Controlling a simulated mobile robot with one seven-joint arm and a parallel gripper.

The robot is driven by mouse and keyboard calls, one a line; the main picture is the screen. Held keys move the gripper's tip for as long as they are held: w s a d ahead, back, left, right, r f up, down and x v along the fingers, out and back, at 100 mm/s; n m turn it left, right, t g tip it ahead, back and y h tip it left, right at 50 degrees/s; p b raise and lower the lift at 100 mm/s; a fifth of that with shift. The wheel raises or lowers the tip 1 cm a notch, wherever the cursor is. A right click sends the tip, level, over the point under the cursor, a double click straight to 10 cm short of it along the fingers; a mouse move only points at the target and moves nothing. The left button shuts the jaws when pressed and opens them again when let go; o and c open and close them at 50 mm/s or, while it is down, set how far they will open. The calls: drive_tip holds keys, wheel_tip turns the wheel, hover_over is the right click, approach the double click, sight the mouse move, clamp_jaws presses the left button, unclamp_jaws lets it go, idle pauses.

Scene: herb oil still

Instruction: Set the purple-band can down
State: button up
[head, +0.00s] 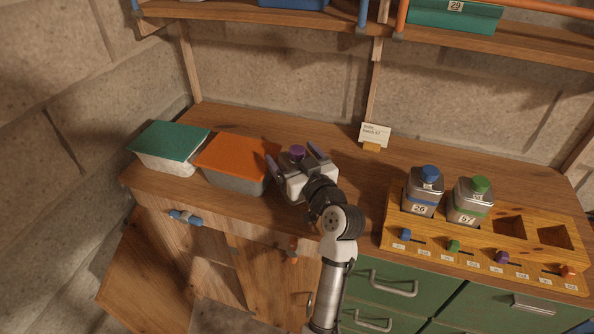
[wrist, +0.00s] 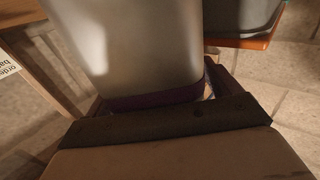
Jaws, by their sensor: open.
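The purple-band can shows in the head view as a purple cap (head: 297,152) between the fingers of my gripper (head: 294,158), on the bench's back left part. My gripper hides most of its body there. In the wrist view the grey metal can (wrist: 130,45) fills the upper middle, with its dark purple band (wrist: 155,98) close to my gripper's near edge. My gripper is open, with its fingers on either side of the can. I cannot tell whether the can's base touches the bench (head: 345,178).
An orange-lidded box (head: 237,160) stands close left of my gripper, a teal-lidded box (head: 170,140) beyond it. At right, a wooden rack (head: 520,255) holds a blue-capped can (head: 424,190) and a green-capped can (head: 470,200); its two right slots are empty. A small card (head: 375,133) stands behind.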

drive_tip(key=shift+w, duration=0.1)
drive_tip(key=shift+c, duration=0.3)
drive_tip(key=c, duration=1.4)
drive_tip(key=shift+r, duration=0.1)
drive_tip(key=shift+c, duration=0.7)
drive_tip(key=shift+r, duration=0.1)
